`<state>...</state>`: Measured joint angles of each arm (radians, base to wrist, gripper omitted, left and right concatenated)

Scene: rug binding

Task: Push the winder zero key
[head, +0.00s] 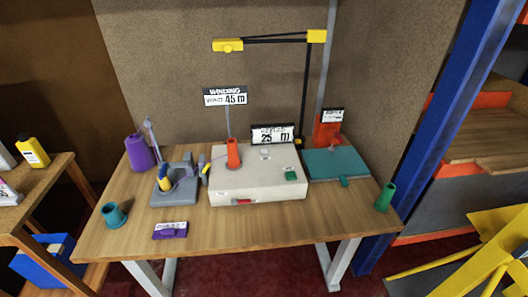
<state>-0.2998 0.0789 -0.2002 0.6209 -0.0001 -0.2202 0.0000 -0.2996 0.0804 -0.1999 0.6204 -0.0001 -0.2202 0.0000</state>
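The winder appears to be the cream box (255,191) in the middle of the wooden table. An orange cone (233,154) stands on its back left. A green key (291,176) is on its top right and a small grey key (265,153) on its top near the back. A red part (244,201) is on its front face. The markings are too small to read, so I cannot tell which is the zero key. A display (272,134) behind the box reads 25 m. Neither of my grippers is in view.
A grey device (176,193) stands left of the box, a teal flat unit (335,165) right of it. Purple (139,152), teal (114,215) and green (385,197) cones stand near the table's edges. A WINDING sign (225,96) reads 45 m. The front table strip is mostly clear.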

